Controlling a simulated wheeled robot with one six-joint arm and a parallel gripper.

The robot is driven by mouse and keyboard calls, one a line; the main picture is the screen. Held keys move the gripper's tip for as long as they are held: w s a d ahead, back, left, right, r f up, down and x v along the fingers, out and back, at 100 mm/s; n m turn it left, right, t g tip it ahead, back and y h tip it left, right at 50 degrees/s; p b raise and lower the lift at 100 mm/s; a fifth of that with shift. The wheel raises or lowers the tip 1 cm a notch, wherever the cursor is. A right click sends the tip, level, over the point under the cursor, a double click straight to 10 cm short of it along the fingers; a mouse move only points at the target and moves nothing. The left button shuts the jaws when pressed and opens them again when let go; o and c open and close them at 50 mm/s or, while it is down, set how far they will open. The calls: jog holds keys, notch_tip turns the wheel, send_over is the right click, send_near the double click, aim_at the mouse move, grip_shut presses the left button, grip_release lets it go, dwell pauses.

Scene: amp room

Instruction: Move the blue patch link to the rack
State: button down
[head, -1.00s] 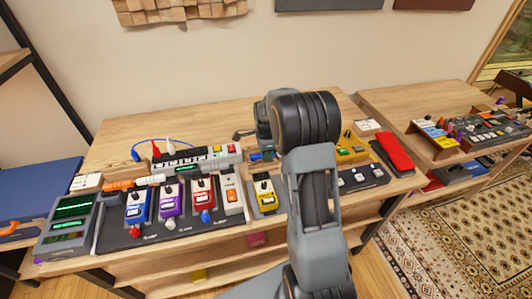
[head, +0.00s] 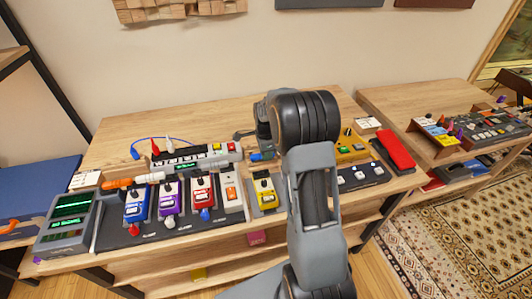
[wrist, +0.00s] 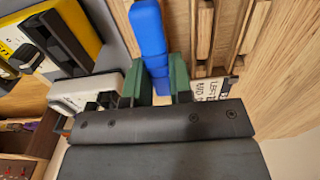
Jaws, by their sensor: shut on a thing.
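The blue patch link (wrist: 148,35) is a long blue piece in the wrist view. Its near end sits between the two green fingertips of my gripper (wrist: 157,82), which is shut on it. The far end points away from the jaws. In the head view a small blue part of the link (head: 262,156) shows just left of my arm, above the table. Slotted wooden strips (wrist: 203,35), perhaps the rack, lie right of the link in the wrist view. In the head view my arm hides that area.
A pedalboard (head: 150,233) with several coloured pedals lies left of my arm. A yellow pedal (head: 265,193) is close to my arm. A red pedal (head: 395,150) lies right. The back of the table is clear.

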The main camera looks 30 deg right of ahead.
jog(key=shift+f, duration=0.4)
dwell(0.9)
jog(key=c, duration=0.5)
grip_release()
jog(key=shift+r, duration=0.1)
jog(key=shift+r+p, duration=2.35)
jog(key=shift+r, duration=1.1)
